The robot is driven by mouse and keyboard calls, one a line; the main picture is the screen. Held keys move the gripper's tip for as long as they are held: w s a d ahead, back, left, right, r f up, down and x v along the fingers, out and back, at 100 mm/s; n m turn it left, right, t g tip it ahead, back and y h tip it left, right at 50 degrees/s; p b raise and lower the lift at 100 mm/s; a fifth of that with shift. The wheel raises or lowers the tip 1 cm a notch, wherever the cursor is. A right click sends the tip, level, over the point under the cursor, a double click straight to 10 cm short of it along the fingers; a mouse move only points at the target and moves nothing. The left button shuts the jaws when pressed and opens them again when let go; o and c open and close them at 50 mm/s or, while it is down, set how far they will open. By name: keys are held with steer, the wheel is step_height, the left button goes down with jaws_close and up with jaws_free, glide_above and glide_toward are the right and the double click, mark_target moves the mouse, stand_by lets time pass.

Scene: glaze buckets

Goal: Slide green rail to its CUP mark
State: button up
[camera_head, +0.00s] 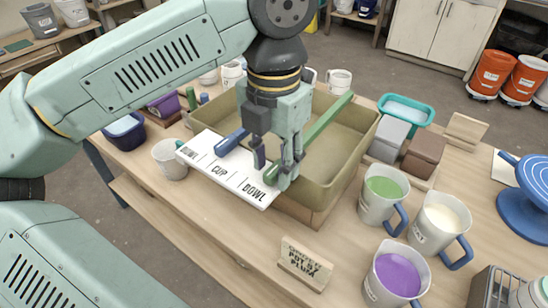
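The green rail (326,119) lies across the tan basin (347,145). Its near end (271,176) overhangs the front wall beside the last word on the white mark board (207,160), which reads like BOWL. The CUP mark (219,172) is to the left of that end, near the board's middle. A blue rail (232,141) lies further left, its near end above the board. My gripper (274,168) points down at the green rail's near end, with fingers on either side of it. Whether they close on the rail cannot be made out. My arm hides part of the basin and rails.
Mugs of green (384,189), cream (441,220) and purple (398,274) glaze stand at the right front. A grey mug (170,158) stands left of the board. A small wooden sign (305,262) stands at the front. Grey and brown blocks (423,150) sit right of the basin.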

steer(key=shift+f, duration=0.2)
steer(key=shift+c, duration=0.2)
jaws_close()
stand_by(0.6)
